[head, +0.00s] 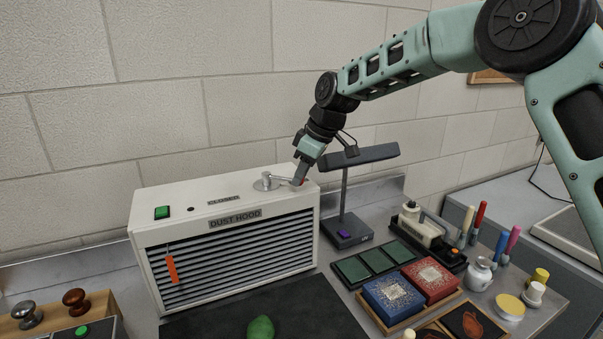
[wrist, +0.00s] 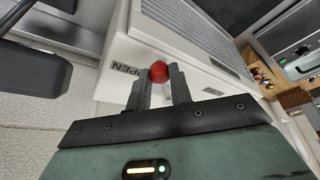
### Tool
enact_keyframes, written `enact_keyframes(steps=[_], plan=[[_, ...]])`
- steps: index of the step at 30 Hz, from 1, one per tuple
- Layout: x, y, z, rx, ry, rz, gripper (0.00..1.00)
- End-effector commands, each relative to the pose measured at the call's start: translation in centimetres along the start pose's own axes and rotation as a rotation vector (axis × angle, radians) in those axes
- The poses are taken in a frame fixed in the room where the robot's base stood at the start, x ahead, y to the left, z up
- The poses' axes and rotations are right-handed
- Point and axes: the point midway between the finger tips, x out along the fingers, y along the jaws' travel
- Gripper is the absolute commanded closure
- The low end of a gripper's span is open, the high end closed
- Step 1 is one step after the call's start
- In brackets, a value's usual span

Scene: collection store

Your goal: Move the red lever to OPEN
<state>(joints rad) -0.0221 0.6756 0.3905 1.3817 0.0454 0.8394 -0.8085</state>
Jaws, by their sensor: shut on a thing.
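The lever (head: 268,181) is a metal arm on a round pivot on top of the white dust hood (head: 180,201), near its right end. Its red knob (wrist: 158,71) shows in the wrist view between my fingertips. My gripper (head: 299,181) is shut on this knob, and the fingers hide most of it in the head view. The lever points right, toward the hood's right end. A CLOSED label (head: 223,200) lies left of the pivot. An OPEN label (wrist: 122,76) shows in the wrist view just left of the knob.
A desk lamp (head: 343,190) stands right of the hood, close to my gripper. A green button (head: 162,212) is on the hood's top left. Red and blue boxes (head: 430,279) and several tools crowd the bench at right. The wall is close behind.

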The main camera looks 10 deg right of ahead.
Motion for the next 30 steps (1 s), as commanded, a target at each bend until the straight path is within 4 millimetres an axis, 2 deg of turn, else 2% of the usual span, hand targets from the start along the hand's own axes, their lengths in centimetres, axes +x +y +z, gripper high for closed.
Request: enact_keyframes(steps=[2, 3, 4, 5, 13, 17, 23, 30], plan=[[-0.1, 0.2, -0.1, -0.001, 0.003, 0.006, 1.0], [-0.1, 0.2, 0.0, 0.0, 0.002, 0.006, 0.68], [-0.1, 0.2, 0.0, 0.0, 0.002, 0.005, 0.6], [-0.1, 0.2, 0.0, 0.0, 0.002, 0.005, 0.57], [-0.1, 0.1, 0.0, 0.0, 0.001, 0.003, 0.57], [-0.8, 0.1, 0.0, 0.001, 0.002, 0.004, 0.57], [-4.5, 0.2, 0.0, 0.0, 0.005, 0.009, 0.57], [-10.2, 0.2, 0.0, 0.001, 0.004, 0.008, 0.57]])
